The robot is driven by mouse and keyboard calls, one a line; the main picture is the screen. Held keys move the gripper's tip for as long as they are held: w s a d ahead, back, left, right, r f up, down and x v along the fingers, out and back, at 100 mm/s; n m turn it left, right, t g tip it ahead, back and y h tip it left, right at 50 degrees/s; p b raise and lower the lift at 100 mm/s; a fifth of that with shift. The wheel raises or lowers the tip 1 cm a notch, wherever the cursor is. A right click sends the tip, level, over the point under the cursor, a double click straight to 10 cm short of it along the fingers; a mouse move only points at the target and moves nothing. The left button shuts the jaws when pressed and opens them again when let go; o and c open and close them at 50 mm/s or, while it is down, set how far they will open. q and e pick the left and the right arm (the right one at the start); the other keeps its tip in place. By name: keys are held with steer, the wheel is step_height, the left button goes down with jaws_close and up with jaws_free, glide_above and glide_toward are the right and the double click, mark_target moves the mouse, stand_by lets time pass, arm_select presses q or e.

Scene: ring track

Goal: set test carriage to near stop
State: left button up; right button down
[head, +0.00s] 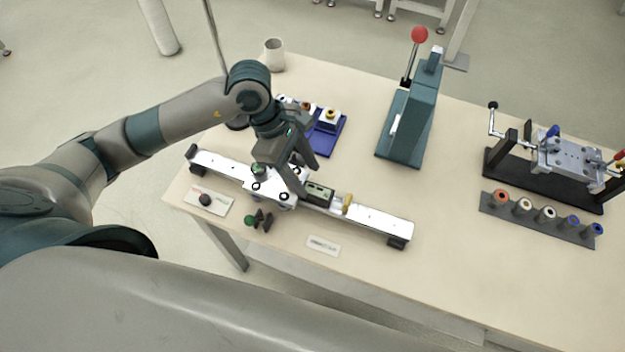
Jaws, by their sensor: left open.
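A pale metal track (380,222) lies slantwise near the front edge of the table, with a dark end block at each end. The test carriage (257,190), a light plate with dark round knobs, sits on the track left of its middle. A small greenish display block (320,193) and a yellow piece (347,204) sit on the track to the right. My right gripper is out of view.
A blue tray (325,146) with small parts lies behind the track. A green press (408,125) with a red-knobbed lever stands farther back. A clamp fixture (570,160) and a rack of rollers (540,222) are at the right. A label card (323,246) lies in front.

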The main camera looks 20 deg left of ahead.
mark_target(316, 190)
arm_select(q)
steer(key=shift+p+x, duration=0.55)
steer(key=shift+x, duration=1.95)
jaws_close()
steer(key=shift+d, duration=0.1)
